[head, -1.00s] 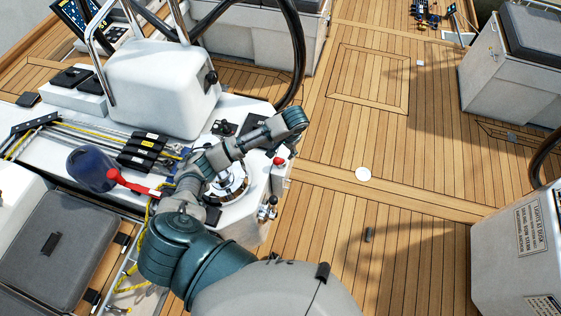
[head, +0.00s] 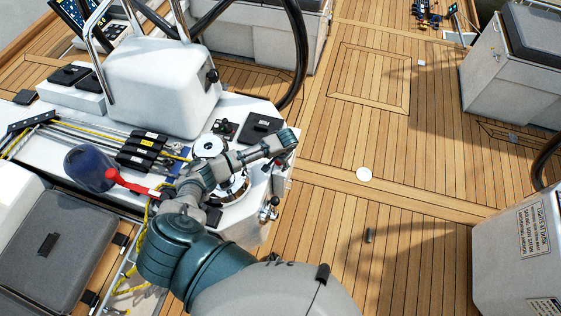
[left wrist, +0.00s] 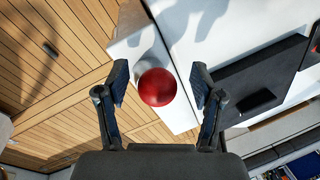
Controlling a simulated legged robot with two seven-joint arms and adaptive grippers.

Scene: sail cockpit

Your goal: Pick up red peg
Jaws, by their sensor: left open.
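The red peg (left wrist: 157,87) shows in the left wrist view as a round, glossy red top, seen end-on between my two fingers. In the head view a small part of the red peg (head: 280,162) shows at the right edge of the white console, just below my left gripper (head: 284,143). My left gripper is open, with dark pads on either side of the red top and a visible gap at each side. It does not hold the peg. The lower part of the peg is hidden. My right gripper is out of view.
The white console (head: 240,215) carries a silver winch (head: 235,186) and a black box (head: 262,127) close to my left gripper. A red handle (head: 130,184) lies to the left. The wooden deck (head: 400,145) to the right is mostly clear.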

